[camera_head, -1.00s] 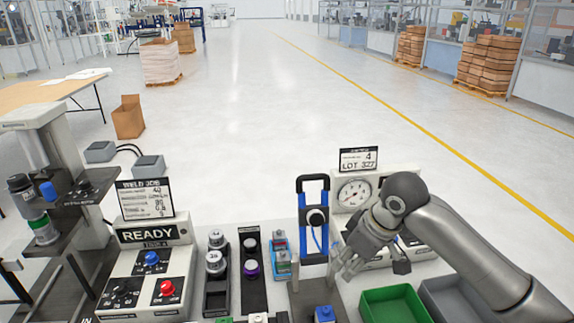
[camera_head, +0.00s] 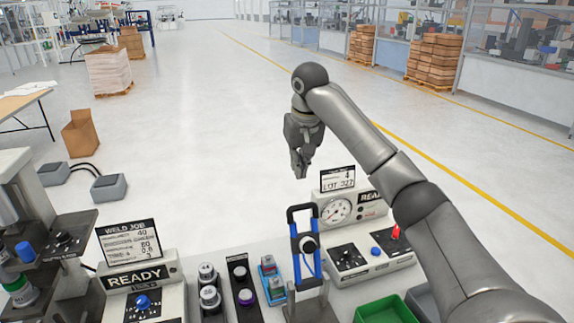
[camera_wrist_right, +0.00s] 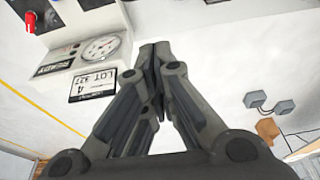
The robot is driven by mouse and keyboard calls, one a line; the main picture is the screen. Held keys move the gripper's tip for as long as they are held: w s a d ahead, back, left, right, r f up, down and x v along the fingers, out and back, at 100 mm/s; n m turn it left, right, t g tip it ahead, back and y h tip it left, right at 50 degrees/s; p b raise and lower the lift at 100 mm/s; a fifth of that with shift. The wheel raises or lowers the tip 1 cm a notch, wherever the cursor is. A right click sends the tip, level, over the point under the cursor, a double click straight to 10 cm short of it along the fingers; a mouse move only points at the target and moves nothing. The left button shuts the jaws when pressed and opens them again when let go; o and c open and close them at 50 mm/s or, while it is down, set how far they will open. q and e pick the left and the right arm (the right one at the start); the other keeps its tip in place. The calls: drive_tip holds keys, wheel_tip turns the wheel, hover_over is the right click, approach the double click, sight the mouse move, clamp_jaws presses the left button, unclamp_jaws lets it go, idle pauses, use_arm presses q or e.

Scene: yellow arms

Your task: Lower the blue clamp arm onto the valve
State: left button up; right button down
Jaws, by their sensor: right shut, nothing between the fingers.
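The blue clamp arm (camera_head: 307,255), a frame with a black top bar, stands upright on a grey fixture (camera_head: 310,304) near the front of the bench. A round dark and white part shows inside its frame. I cannot make out the valve for certain; the fixture's lower part is cut off by the picture edge. My right gripper (camera_head: 300,170) is raised above and beyond the clamp arm, apart from it, fingers pointing down. It also shows in the wrist view (camera_wrist_right: 156,52), with its fingers together and empty. My left gripper is not in view.
A gauge panel (camera_head: 353,215) with a lot sign stands right of the clamp. A green bin (camera_head: 385,311) lies at front right. Left are racks of knobs (camera_head: 240,285), blue-topped parts (camera_head: 270,275) and a READY box (camera_head: 135,280). The floor behind is open.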

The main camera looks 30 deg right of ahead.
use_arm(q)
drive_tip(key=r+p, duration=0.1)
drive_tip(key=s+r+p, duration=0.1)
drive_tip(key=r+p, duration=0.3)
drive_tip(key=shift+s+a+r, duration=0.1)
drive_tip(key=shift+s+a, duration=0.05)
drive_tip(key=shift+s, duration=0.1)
use_arm(e)
wheel_tip(320, 180, down, 7)
drive_tip(key=s, duration=0.2)
drive_tip(key=shift+a, duration=0.4)
drive_tip(key=shift+w, duration=0.1)
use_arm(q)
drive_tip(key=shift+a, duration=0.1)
use_arm(e)
drive_tip(key=shift+d+f, duration=0.1)
use_arm(q)
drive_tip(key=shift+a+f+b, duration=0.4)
drive_tip(key=shift+b, duration=0.05)
use_arm(e)
drive_tip(key=shift+s, duration=0.35)
